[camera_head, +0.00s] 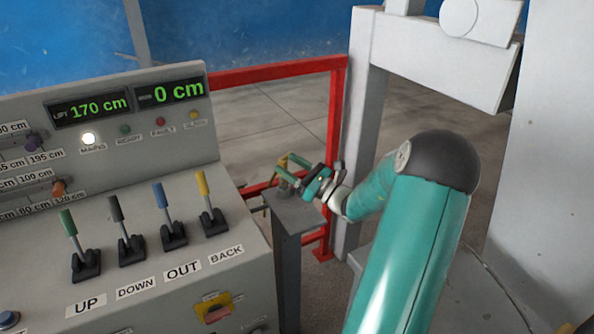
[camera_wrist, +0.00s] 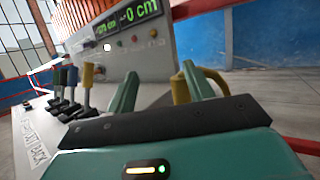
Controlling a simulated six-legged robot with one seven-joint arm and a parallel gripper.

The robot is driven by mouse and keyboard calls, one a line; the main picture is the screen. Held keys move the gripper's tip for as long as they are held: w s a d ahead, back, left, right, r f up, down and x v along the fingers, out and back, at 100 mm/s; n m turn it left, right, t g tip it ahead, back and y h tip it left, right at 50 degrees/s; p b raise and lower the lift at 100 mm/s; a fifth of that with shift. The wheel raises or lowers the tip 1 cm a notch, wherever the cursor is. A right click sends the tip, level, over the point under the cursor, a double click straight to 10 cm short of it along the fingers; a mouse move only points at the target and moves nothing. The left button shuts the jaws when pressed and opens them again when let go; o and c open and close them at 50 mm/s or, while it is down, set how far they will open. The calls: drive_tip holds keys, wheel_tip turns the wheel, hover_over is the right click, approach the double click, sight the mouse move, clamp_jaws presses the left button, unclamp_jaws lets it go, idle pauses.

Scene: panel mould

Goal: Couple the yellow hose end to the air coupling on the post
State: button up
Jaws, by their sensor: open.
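The post (camera_head: 288,245) is a grey column with a flat top, standing right of the control console. A small brownish-yellow fitting (camera_head: 283,188) shows at the post's top; I cannot tell how much is air coupling and how much hose end. My gripper (camera_head: 290,171) is at the post top, close to this fitting. In the wrist view my gripper (camera_wrist: 158,72) is open. A yellow curved hose piece (camera_wrist: 180,90) stands beside and partly behind the right finger. I cannot tell whether it touches the finger. The coupling is not clear in the wrist view.
The grey console (camera_head: 150,190) with several coloured levers (camera_head: 165,215) stands close on the left. A red rail (camera_head: 275,72) runs behind the post. A pale grey machine frame (camera_head: 360,130) stands to the right. Open floor (camera_head: 265,125) shows beyond the rail.

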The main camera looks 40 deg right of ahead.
drive_tip(key=s+a+r, duration=0.6)
drive_tip(key=s, duration=0.3)
drive_tip(key=shift+a+r, duration=0.15)
drive_tip(key=shift+a, duration=0.05)
drive_tip(key=shift+c, duration=0.4)
